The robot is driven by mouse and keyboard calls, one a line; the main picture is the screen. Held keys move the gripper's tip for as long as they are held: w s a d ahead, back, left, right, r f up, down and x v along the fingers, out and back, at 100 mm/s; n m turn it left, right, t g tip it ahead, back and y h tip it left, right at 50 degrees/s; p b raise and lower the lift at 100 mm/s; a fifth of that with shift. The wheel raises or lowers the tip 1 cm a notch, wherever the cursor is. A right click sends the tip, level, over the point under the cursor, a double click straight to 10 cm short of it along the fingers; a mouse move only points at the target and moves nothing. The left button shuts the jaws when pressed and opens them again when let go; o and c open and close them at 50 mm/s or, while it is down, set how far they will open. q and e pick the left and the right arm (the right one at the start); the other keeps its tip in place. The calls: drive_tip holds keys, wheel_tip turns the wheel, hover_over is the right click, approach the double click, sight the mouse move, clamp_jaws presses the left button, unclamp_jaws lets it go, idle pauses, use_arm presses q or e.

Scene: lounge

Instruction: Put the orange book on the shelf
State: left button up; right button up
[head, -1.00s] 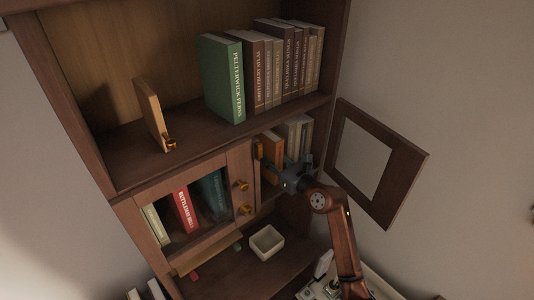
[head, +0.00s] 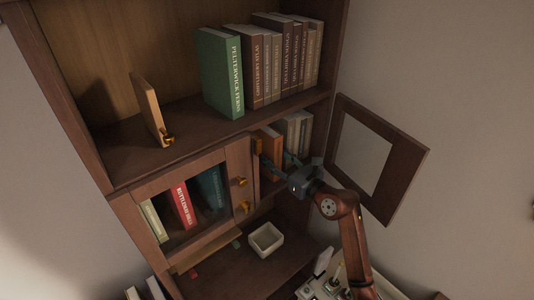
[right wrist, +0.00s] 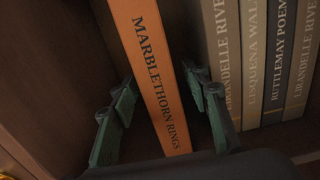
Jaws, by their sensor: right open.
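The orange book (right wrist: 150,70), titled "Marblethorn Rings", stands upright in the open right compartment of the cabinet. It also shows in the head view (head: 270,138), partly hidden by my right gripper. My right gripper (head: 278,163) reaches into that compartment from the front right. In the right wrist view its green fingers (right wrist: 158,82) are open, one on each side of the book's spine. The upper shelf (head: 190,138) has bare board left of the green book. My left gripper is not in view.
A green book (head: 222,75) and several brown books stand on the upper shelf, with a bookend (head: 150,105) at left. Grey-brown books (right wrist: 228,60) stand right of the orange book. The cabinet door (head: 375,160) hangs open at right.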

drive_tip(key=b+v, duration=0.1)
drive_tip(key=v, duration=0.7)
drive_tip(key=shift+w, duration=0.1)
idle(1.0)
